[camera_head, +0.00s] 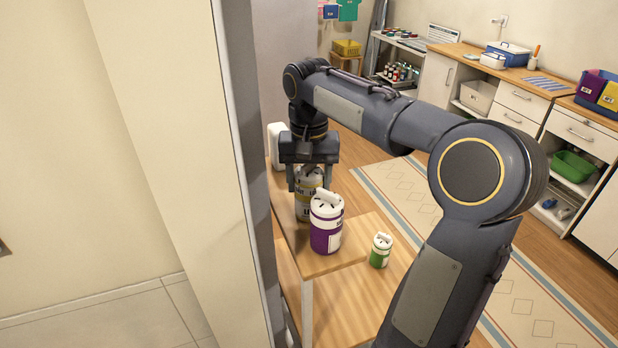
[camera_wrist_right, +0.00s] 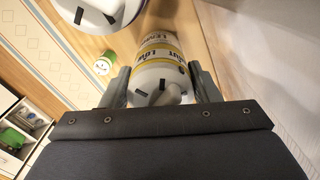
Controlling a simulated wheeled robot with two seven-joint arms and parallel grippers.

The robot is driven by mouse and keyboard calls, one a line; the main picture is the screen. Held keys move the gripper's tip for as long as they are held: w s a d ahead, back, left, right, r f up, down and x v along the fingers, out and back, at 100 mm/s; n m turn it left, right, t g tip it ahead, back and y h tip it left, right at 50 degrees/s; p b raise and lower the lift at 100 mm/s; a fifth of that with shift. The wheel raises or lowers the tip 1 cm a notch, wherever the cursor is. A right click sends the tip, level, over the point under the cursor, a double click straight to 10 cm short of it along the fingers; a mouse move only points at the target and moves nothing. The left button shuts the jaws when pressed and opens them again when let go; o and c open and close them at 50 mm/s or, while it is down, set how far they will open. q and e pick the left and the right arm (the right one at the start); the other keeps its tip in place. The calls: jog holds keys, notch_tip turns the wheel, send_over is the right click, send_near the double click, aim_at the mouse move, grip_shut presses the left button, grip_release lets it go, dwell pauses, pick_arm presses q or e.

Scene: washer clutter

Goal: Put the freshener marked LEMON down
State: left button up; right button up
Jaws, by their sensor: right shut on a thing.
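A freshener with yellow bands (camera_head: 304,207) stands upright at the wooden shelf unit's upper board, partly hidden behind a purple one. Its label is only partly readable, and I cannot make out the whole word. My right gripper (camera_head: 310,184) comes down from above and is shut on it. In the right wrist view the yellow-banded freshener (camera_wrist_right: 160,70) sits between the two fingers (camera_wrist_right: 160,88), its white slotted top toward the camera. Whether its base touches the board is hard to tell. My left gripper is not in view.
A purple freshener (camera_head: 326,228) stands just in front of the held one. A green one (camera_head: 380,250) stands on the lower board (camera_head: 345,300). A white container (camera_head: 277,146) is behind my gripper. A pale wall edge (camera_head: 200,150) rises close on the left.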

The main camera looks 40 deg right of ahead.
jog(key=shift+f, duration=0.15)
jog(key=o, duration=1.1)
jog(key=shift+c, duration=0.2)
jog(key=shift+r, duration=0.6)
notch_tip(320, 180, up, 11)
jog(key=shift+r, duration=0.1)
